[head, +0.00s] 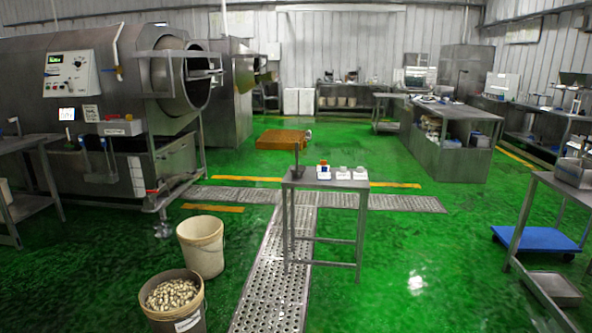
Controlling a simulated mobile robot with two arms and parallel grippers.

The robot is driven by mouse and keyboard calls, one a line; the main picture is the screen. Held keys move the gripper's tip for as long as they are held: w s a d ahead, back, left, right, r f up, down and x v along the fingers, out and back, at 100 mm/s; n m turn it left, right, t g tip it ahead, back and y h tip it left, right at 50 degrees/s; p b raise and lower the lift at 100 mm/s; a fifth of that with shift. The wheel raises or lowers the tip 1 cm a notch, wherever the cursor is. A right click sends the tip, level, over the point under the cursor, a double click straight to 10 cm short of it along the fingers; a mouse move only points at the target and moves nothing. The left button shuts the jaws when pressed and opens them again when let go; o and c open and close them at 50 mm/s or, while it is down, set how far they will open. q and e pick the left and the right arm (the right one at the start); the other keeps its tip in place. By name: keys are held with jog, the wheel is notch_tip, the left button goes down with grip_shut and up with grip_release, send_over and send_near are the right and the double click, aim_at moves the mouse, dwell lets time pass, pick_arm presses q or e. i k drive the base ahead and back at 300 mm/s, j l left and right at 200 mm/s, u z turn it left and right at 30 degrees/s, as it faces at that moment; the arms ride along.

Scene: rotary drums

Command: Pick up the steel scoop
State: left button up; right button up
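I cannot make out the steel scoop for certain. A small dark grey metal item (297,172) with a thin upright part stands at the back left of a small steel table (335,184) in the middle of the head view. It may be the scoop, but it is too small to tell. Neither of my grippers shows in this view.
Small white containers (342,173) line the steel table's back. A brown block (281,139) shows behind it. A cream bucket (201,247) and a nut-filled bucket (173,298) stand front left. Drum machines (100,80) fill the left.

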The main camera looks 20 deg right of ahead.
aim_at(297, 171)
jog(key=i+l, duration=0.2)
jog(key=i, duration=0.25)
jog(key=i+l, duration=0.15)
jog(key=i, duration=0.25)
jog(key=i+l, duration=0.2)
jog(key=i, duration=0.25)
jog(key=i+l, duration=0.15)
jog(key=i, duration=0.25)
jog(key=i+l+u, duration=0.1)
jog(key=i, duration=0.35)
jog(key=l, duration=0.1)
